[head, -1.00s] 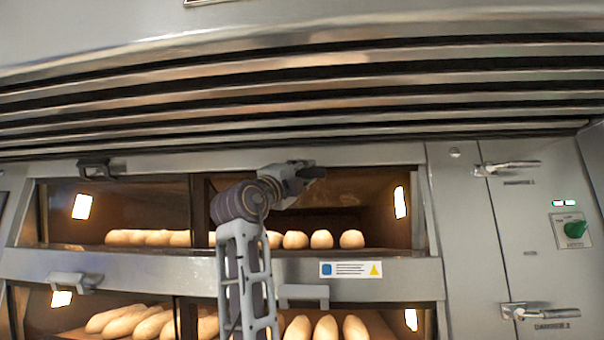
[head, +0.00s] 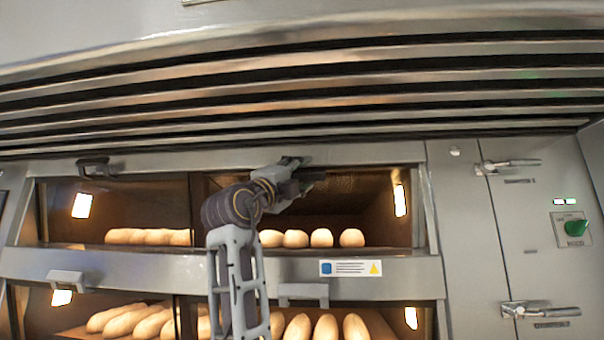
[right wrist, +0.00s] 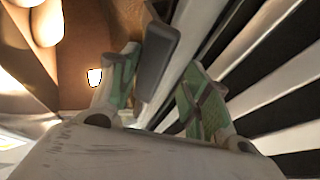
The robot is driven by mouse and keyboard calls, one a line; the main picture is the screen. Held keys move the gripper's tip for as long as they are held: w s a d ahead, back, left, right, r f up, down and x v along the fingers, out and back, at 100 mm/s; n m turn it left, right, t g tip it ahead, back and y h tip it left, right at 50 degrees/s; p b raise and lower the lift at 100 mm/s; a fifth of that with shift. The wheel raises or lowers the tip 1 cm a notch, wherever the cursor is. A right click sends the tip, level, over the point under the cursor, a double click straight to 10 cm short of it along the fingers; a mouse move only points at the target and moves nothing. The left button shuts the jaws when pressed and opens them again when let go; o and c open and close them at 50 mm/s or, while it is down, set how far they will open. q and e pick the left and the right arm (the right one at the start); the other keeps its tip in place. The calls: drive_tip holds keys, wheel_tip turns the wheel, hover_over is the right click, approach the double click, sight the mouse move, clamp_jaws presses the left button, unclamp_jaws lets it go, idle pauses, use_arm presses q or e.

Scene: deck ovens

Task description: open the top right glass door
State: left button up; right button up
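The top right glass door (head: 355,205) is at the upper middle of the head view, with bread rolls lit behind it. It looks shut. Its dark grey handle (right wrist: 158,62) shows in the right wrist view between my fingers; in the head view it is mostly hidden by my gripper. My right gripper (head: 296,174) is at the top edge of this door. In the right wrist view my right gripper (right wrist: 160,88) is open, with one green-padded finger on each side of the handle. The left finger is close to the handle; a gap shows at the right one. My left gripper is out of view.
A slatted metal hood (head: 300,95) juts out just above the doors. The top left door has its own handle (head: 95,168). A lower deck with another handle (head: 303,292) lies below. A control panel (head: 572,228) is at the right.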

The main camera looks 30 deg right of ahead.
drive_tip(key=v, duration=1)
drive_tip(key=shift+a, duration=0.1)
idle(0.5)
